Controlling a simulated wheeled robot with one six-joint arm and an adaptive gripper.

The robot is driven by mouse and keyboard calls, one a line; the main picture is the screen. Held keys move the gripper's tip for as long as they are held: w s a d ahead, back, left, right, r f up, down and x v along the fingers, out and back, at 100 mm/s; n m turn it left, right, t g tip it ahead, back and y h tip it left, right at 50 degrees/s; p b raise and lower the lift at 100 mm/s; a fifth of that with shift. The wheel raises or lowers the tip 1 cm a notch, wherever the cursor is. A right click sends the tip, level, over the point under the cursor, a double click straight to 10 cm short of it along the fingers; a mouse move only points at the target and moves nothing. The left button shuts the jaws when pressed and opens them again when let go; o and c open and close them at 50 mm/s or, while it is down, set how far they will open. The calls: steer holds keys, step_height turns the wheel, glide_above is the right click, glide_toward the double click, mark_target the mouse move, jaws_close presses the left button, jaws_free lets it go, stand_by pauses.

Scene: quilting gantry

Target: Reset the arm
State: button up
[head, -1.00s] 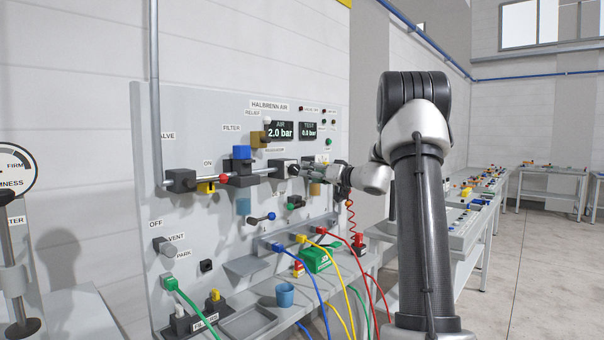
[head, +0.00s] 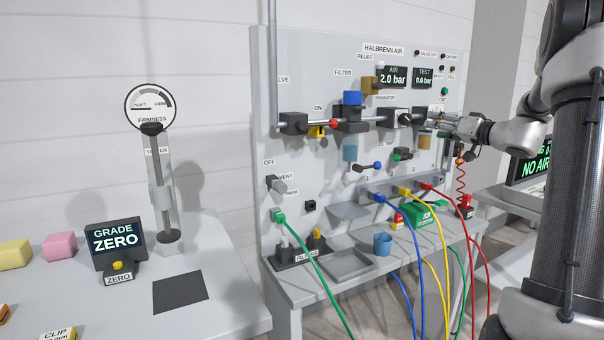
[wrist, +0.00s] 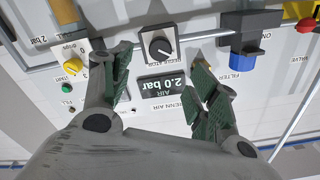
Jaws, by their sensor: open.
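My arm reaches in from the right in the head view. My gripper (head: 430,119) is in front of the air panel (head: 330,75), just right of the regulator block (head: 394,118). In the wrist view my gripper (wrist: 160,78) is open, with its green-padded fingers apart and nothing between them. The black regulator knob (wrist: 160,47) and the AIR display (wrist: 163,86), reading 2.0 bar, show in the gap between the fingers. Whether a finger touches the panel cannot be told.
A bench at left holds the firmness tester (head: 160,190), a GRADE ZERO display (head: 116,241) and foam blocks. Below the panel, a shelf bears a blue cup (head: 382,244) and a green box (head: 414,213). Coloured hoses (head: 436,275) hang in front. Another display (head: 530,162) stands behind my arm.

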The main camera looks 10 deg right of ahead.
steer(key=s+a+f+m+g, duration=0.3)
steer(key=s+f+m+g, duration=0.3)
steer(key=f, duration=0.5)
steer(key=s+a+f+g, duration=0.2)
steer(key=s+a, duration=0.1)
steer(key=s, duration=0.3)
steer(key=s+a+f+g, duration=0.2)
steer(key=s+a+f, duration=0.1)
steer(key=s, duration=0.3)
steer(key=s+a+r+n+g+h, duration=0.1)
steer(key=s+a+n+h, duration=0.2)
steer(key=s, duration=0.8)
steer(key=s+a+r+n+g+h, duration=0.1)
steer(key=s+a+r+n+h, duration=0.1)
steer(key=s, duration=1)
steer(key=shift+a+r+n+g+h, duration=0.25)
steer(key=shift+a+n+h, duration=0.35)
steer(key=shift+a+n, duration=0.9)
